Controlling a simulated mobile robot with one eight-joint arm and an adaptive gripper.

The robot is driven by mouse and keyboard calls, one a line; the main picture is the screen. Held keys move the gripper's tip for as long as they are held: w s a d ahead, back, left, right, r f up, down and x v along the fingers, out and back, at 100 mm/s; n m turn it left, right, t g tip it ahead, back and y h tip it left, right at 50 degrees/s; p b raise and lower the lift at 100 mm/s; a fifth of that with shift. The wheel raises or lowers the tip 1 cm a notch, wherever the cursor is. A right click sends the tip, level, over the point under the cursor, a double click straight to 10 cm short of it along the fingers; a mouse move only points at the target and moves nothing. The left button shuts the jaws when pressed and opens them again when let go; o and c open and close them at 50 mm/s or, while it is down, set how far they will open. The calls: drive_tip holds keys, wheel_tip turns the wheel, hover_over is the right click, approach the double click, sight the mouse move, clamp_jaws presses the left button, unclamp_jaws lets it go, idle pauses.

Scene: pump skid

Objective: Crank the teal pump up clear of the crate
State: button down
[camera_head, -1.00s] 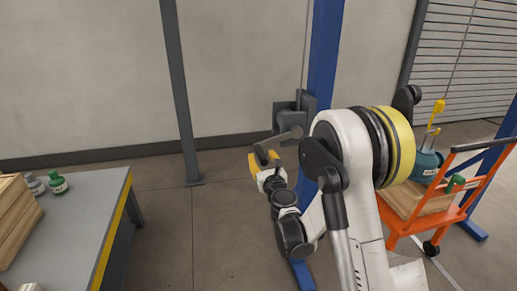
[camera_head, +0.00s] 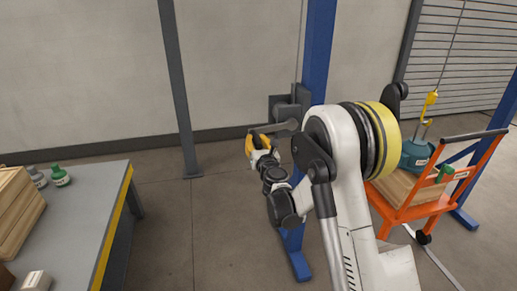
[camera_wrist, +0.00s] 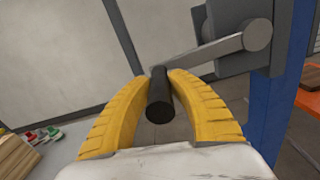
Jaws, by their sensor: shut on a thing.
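My gripper (camera_head: 256,142) has its yellow fingers shut around the black crank handle (camera_wrist: 160,98). The grey crank arm (camera_wrist: 208,50) runs up and right from the handle to the hub of the winch (camera_head: 284,108) on the blue post. In the head view the crank arm (camera_head: 272,127) points left and slightly down from its hub. The teal pump (camera_head: 416,156) hangs under a yellow hook (camera_head: 431,98) on a cable at the right. The wooden crate (camera_head: 397,188) is below it; I cannot tell whether the pump's base is clear of it.
The crate stands on an orange cart (camera_head: 413,211), right of the blue post (camera_head: 318,55). A grey workbench (camera_head: 88,205) with bottles and wooden boxes fills the left. A grey post (camera_head: 178,80) stands by the wall. Floor between bench and winch is clear.

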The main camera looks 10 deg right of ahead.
drive_tip(key=r, duration=0.1)
drive_tip(key=s+r+m, duration=0.1)
drive_tip(key=r, duration=0.1)
drive_tip(key=shift+r+p, duration=0.1)
drive_tip(key=shift+p, duration=0.3)
drive_tip(key=shift+w+d+r+m, duration=0.1)
drive_tip(key=shift+w+r+m, duration=0.35)
drive_tip(key=shift+m, duration=0.35)
drive_tip(key=c, duration=1.2)
unclamp_jaws()
drive_tip(key=shift+w+f, duration=0.1)
drive_tip(key=shift+f, duration=0.05)
drive_tip(key=s, duration=1.2)
drive_tip(key=shift+s, duration=0.15)
